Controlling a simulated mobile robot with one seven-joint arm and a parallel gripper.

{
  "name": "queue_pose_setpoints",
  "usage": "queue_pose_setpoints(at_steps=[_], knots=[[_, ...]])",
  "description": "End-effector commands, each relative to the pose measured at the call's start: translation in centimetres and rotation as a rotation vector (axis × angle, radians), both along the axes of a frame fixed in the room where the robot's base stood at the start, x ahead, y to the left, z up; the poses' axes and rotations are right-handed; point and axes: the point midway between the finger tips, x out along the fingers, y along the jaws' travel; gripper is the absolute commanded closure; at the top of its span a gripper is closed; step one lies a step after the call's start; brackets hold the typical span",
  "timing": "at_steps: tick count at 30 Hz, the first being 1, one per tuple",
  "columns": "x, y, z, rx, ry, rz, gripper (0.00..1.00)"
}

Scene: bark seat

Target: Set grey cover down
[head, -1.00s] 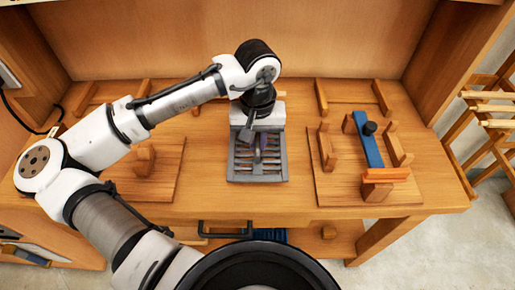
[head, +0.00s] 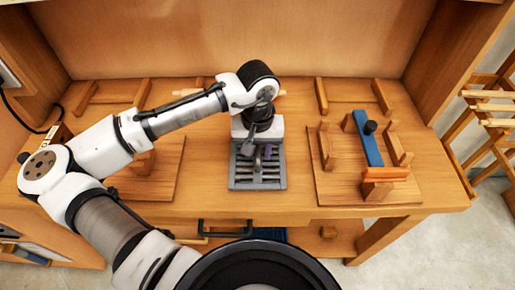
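The grey cover (head: 258,185) is a slatted, frame-like piece near the middle of the workbench in the head view, with gaps between its bars. My gripper (head: 250,147) is over its back half, at the end of my arm reaching in from the left. The cover has moved along with my gripper, so I take the gripper to be shut on it. The fingertips are small and dark, and their contact with the cover is mostly hidden. A small purple bit shows beside the fingers. I cannot tell whether the cover touches the bench below.
To the right, a wooden board (head: 325,190) with upright blocks carries a blue bar (head: 368,145) with a black knob and an orange piece (head: 385,174). Another wooden board (head: 165,185) lies on the left, partly behind my arm. The bench's front edge is close to the cover.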

Motion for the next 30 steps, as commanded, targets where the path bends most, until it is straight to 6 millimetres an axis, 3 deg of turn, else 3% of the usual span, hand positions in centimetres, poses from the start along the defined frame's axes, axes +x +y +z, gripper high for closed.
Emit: queue_pose_setpoints(at_steps=[10, 21, 30], knots=[[0.0, 0.0, 1.1, 0.000, -0.001, 0.000, 0.66], [0.1, 0.0, 8.7, 0.000, -0.003, -0.001, 0.66], [0.0, 0.0, 12.2, 0.000, -0.001, 0.000, 0.66]])
